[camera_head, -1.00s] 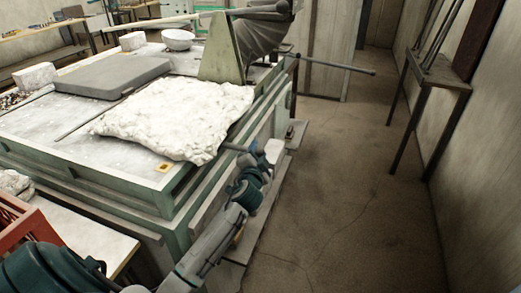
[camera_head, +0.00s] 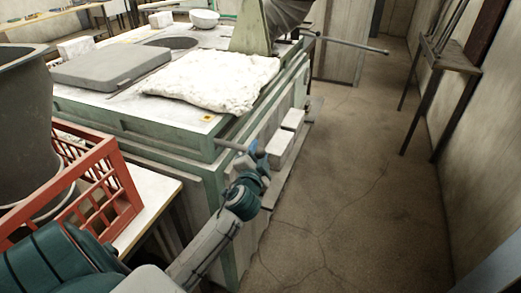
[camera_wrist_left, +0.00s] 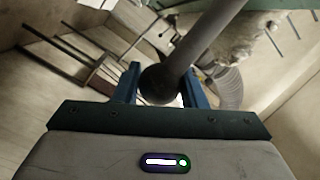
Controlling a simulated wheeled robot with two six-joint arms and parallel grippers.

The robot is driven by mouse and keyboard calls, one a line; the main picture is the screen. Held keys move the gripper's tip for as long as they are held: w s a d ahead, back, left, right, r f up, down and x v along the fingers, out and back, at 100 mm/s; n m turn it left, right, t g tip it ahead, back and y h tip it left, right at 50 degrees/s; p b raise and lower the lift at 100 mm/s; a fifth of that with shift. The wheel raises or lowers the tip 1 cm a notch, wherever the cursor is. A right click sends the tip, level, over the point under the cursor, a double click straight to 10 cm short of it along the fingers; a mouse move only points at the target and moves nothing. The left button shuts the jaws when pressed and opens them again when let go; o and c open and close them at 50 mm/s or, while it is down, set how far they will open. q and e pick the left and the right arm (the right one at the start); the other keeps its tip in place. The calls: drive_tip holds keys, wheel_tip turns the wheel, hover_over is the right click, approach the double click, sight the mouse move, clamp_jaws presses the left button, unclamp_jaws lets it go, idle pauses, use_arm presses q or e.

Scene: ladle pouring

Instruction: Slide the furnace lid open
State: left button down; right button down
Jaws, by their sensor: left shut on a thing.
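The furnace (camera_head: 150,128) is a pale green box with a flat top. A thick grey slab, the lid (camera_head: 110,68), lies on its top at the left. A dark round opening (camera_head: 165,43) shows partly uncovered behind the lid's far edge. My left gripper (camera_head: 252,152) is at the furnace's right side, low, below the top edge. It is shut on a grey rod (camera_head: 230,146), whose end sticks out to the left. In the left wrist view the rod (camera_wrist_left: 212,32), with a dark rounded end, runs between the blue fingers (camera_wrist_left: 160,88). My right gripper is out of view.
A crumpled white sheet (camera_head: 212,82) covers the near right of the top. A white bowl (camera_head: 204,19) stands behind. A red crate (camera_head: 118,180) and a dark bucket (camera_head: 25,110) stand at the left. A long lever (camera_head: 350,45) juts out right.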

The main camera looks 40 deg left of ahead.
use_arm(q)
drive_tip(key=shift+s+f, duration=0.1)
drive_tip(key=shift+f, duration=0.1)
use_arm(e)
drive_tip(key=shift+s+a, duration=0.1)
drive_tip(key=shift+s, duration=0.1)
use_arm(q)
drive_tip(key=c, duration=1)
unclamp_jaws()
drive_tip(key=shift+o, duration=0.4)
drive_tip(key=shift+s+d+r, duration=0.1)
drive_tip(key=shift+s+r, duration=0.1)
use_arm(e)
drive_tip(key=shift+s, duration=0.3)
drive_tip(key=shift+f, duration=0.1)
use_arm(q)
drive_tip(key=shift+s+d+f, duration=0.15)
drive_tip(key=shift+s, duration=0.1)
drive_tip(key=b+v, duration=0.3)
drive_tip(key=v, duration=0.7)
drive_tip(key=shift+s, duration=0.15)
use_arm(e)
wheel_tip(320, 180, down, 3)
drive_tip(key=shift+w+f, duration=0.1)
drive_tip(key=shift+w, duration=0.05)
